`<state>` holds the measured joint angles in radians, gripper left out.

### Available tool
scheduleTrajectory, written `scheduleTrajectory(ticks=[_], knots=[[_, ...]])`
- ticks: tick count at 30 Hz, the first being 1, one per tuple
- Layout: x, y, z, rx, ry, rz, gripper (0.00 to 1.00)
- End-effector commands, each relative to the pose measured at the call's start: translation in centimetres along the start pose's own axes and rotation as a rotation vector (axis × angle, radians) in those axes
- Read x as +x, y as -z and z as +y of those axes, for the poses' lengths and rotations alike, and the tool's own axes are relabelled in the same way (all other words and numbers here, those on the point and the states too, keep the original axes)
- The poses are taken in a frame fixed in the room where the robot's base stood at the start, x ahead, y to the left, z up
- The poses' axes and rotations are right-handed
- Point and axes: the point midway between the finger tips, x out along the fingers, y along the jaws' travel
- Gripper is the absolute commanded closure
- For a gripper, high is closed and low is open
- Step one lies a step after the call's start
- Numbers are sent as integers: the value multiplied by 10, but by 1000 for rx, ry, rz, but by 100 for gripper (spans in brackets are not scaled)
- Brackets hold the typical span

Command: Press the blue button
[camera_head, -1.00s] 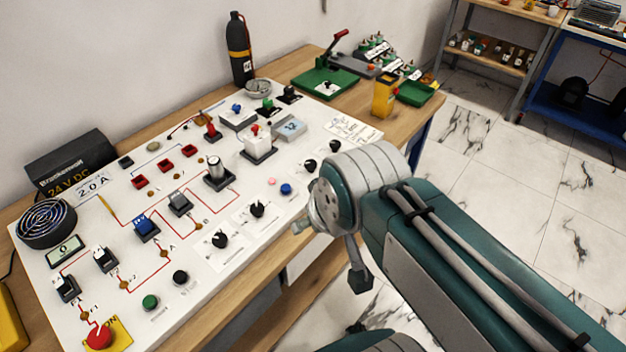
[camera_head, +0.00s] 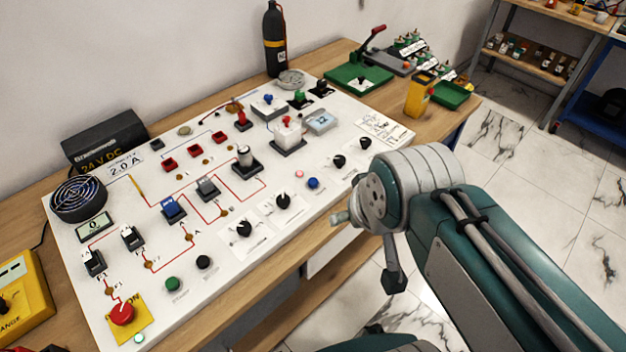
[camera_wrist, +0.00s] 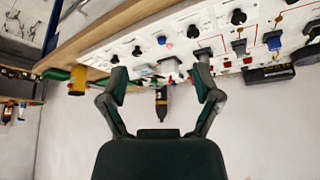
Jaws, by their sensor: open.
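The blue button (camera_head: 313,183) is a small round cap on the white panel (camera_head: 330,205), near its front edge and right of a small pink button (camera_head: 299,174). It also shows in the wrist view (camera_wrist: 161,40), where the picture is upside down and the pink button sits just beside it. My gripper (camera_wrist: 160,82) is open and empty, its two fingers spread below the panel's controls in that picture. The blue button lies between the finger directions, beyond the tips and apart from them.
Black knobs (camera_head: 283,201) stand near the blue button. A blue rocker switch (camera_head: 173,208) and a red emergency button (camera_head: 122,313) are farther left. A white block with a red knob (camera_head: 288,133) stands behind.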

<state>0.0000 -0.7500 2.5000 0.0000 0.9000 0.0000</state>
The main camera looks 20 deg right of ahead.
Motion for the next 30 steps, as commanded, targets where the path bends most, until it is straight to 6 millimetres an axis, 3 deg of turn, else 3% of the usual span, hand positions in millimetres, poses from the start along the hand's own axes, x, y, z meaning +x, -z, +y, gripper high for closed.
scheduleTrajectory(ticks=[1,5,30], knots=[[0,0,0,0,0,0,40],[0,0,0,0,0,0,98],[0,0,0,0,0,0,100]])
